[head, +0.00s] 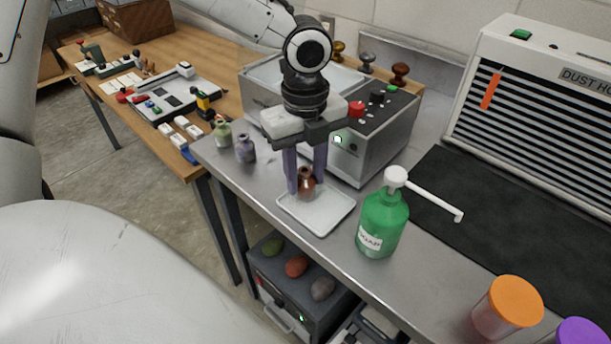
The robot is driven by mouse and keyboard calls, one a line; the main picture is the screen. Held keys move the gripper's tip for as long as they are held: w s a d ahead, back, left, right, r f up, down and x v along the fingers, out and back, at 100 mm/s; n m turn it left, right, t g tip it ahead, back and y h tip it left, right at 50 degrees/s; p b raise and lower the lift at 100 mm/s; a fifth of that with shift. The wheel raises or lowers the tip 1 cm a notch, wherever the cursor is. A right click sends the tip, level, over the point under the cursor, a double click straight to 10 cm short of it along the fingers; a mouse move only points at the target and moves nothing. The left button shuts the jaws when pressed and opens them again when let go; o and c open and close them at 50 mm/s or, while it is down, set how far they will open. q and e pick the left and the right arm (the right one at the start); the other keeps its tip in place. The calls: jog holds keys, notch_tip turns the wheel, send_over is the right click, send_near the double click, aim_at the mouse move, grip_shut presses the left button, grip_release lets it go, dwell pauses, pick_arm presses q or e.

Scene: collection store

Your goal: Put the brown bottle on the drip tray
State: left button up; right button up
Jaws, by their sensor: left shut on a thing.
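The brown bottle (307,185) is small and stands upright between the fingers of my left gripper (306,182). My left gripper comes down from above and is shut on it. The bottle is over the back left part of the white drip tray (318,217), which lies on the metal bench. I cannot tell whether the bottle's base touches the tray, since a finger hides part of it. My right gripper is not in view.
A green soap bottle (381,222) with a long spout stands right of the tray. A green bottle (222,134) and a purple bottle (245,148) stand to the left. A metal machine (372,140) stands behind. Orange-lidded jar (507,306) is at front right.

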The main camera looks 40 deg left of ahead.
aim_at(304, 170)
pick_arm(q)
jog(key=shift+f, duration=0.35)
jog(key=shift+f, duration=0.15)
jog(key=o, duration=1.2)
jog(key=shift+c, duration=0.2)
notch_tip(304, 170, up, 12)
jog(key=shift+r, duration=0.2)
jog(key=shift+a, duration=0.1)
